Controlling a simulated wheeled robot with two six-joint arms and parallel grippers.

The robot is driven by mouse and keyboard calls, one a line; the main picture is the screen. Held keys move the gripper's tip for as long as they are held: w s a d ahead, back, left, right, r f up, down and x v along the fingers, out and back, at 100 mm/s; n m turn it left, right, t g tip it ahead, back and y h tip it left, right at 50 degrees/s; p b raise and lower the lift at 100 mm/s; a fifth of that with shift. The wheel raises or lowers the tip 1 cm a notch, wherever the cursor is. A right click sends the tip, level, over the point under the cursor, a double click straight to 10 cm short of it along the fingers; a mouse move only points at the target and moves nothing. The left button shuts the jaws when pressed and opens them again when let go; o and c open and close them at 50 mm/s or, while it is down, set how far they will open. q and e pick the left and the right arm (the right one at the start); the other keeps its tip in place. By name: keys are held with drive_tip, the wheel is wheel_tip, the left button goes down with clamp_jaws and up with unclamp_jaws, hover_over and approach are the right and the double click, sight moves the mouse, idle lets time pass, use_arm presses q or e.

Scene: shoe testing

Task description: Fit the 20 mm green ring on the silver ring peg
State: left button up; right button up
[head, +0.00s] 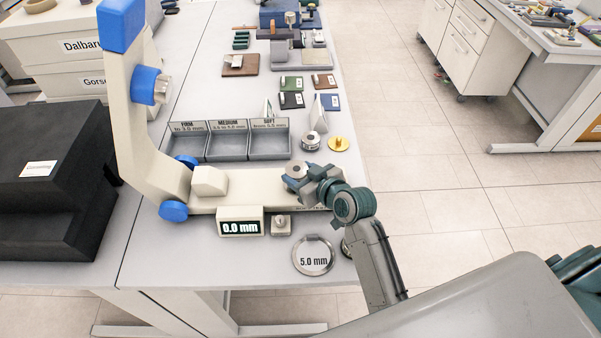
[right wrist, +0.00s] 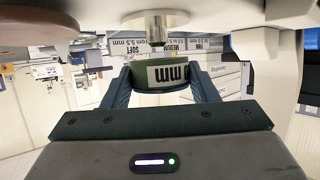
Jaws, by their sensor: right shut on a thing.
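The right gripper (head: 293,178) is shut on the green ring (right wrist: 160,76), which sits between its fingertips with a white "mm" label towards the camera. The right wrist view is upside down. There, a silver peg (right wrist: 154,27) with a wider disc base stands close by the ring, apart from it in the picture; their difference in depth is hard to judge. In the head view a round silver disc (head: 299,167) shows just beyond the fingers at the beige tester's right end, and the fingers mostly hide the ring. My left gripper is not in view.
The beige tester (head: 250,203) with blue knobs and a "0.0 mm" display (head: 240,226) fills the table's near part. Behind stand three grey bins (head: 226,156), a silver part (head: 310,141) and a gold part (head: 339,144). A "5.0 mm" ring (head: 295,263) lies near the front edge.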

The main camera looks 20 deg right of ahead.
idle(0.3)
drive_tip(key=shift+f+b, duration=0.8)
drive_tip(key=shift+f, duration=0.9)
drive_tip(key=o, duration=1.1)
drive_tip(key=shift+r, duration=0.1)
drive_tip(key=b+v, duration=0.3)
drive_tip(key=v, duration=0.7)
drive_tip(key=shift+s+d+r, duration=0.1)
drive_tip(key=shift+s+r, duration=0.1)
drive_tip(key=shift+s, duration=0.15)
